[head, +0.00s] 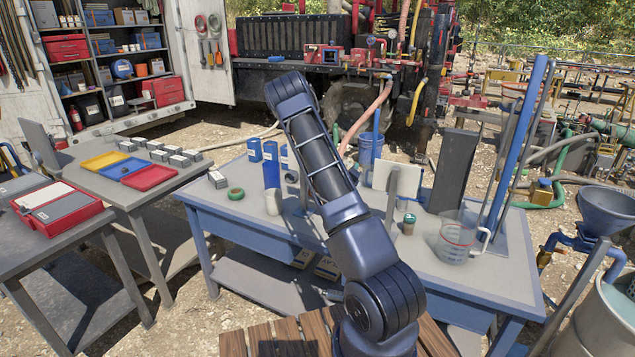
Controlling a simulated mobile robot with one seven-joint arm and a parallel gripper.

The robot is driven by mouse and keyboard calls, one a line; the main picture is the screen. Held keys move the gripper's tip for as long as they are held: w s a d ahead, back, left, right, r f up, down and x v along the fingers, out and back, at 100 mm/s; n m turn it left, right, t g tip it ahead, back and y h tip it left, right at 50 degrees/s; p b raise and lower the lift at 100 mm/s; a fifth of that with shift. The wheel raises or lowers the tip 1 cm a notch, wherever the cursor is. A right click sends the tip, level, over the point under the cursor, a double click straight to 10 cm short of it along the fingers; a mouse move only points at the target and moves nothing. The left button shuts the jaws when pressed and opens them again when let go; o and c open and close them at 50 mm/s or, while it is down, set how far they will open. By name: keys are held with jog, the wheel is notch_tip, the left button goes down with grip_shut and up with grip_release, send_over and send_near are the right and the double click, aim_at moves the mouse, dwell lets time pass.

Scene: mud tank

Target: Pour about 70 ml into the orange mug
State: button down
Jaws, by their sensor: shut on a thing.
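I cannot make out an orange mug in the head view; it may be hidden behind my arm. A clear measuring jug (456,240) with red markings stands upright on the right part of the blue-framed workbench (225,211). Whether it holds liquid is unclear. A pale cup-like vessel (273,203) stands left of my arm. A small cup with a dark green top (409,225) stands right of my arm. My arm rises across the middle of the view and covers part of the bench. My gripper is not visible, so what it holds cannot be seen.
Several blue boxes (270,165) and a green tape roll (235,193) are on the bench's left part. A white panel (398,178), a dark upright panel (452,172) and tall blue posts (520,140) rise at the back and right. Another table holds coloured trays (150,178).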

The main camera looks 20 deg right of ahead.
aim_at(360, 183)
jog(key=shift+s+d+f+m, duration=0.1)
jog(key=shift+d+f+m, duration=0.1)
jog(key=shift+m, duration=0.7)
jog(key=shift+s+d+f+m+g, duration=0.15)
jog(key=shift+f+m+g, duration=0.25)
jog(key=shift+f+m, duration=0.55)
jog(key=d+f+m, duration=0.1)
jog(key=m, duration=0.1)
jog(key=s+d+f+m+g, duration=0.1)
jog(key=m, duration=0.1)
jog(key=shift+s+f+b, duration=0.1)
jog(key=shift+s+b, duration=0.1)
jog(key=shift+b, duration=0.2)
jog(key=shift+s+d+f+m+g, duration=0.15)
jog(key=shift+d+f+m+g, duration=0.1)
jog(key=shift+f+m, duration=0.7)
jog(key=shift+s+d+f+m+g, duration=0.15)
jog(key=shift+d+f+m, duration=0.1)
jog(key=shift+f+m, duration=0.7)
jog(key=shift+r, duration=0.2)
